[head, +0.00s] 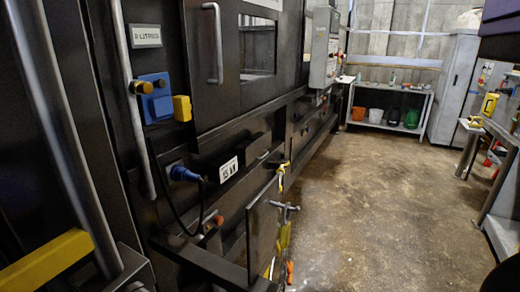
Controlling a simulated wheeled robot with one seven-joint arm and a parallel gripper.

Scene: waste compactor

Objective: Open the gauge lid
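The dark waste compactor (205,95) fills the left side of the head view. I cannot tell for sure which part is the gauge lid, and no gauge face is visible. A dark flat panel (262,235) stands out edge-on from the lower front of the machine. A small handle-like fitting (285,206) and yellow parts show beside it. A white label plate (228,169) sits on the machine to the left of this panel. My gripper is not in view.
A blue switch box (154,98) and blue plug (184,173) with a hanging cable are on the machine. A yellow bar (45,258) is at lower left. A shelf (390,88) with buckets and a grey cabinet (452,88) stand at the back. The concrete floor (390,200) is clear.

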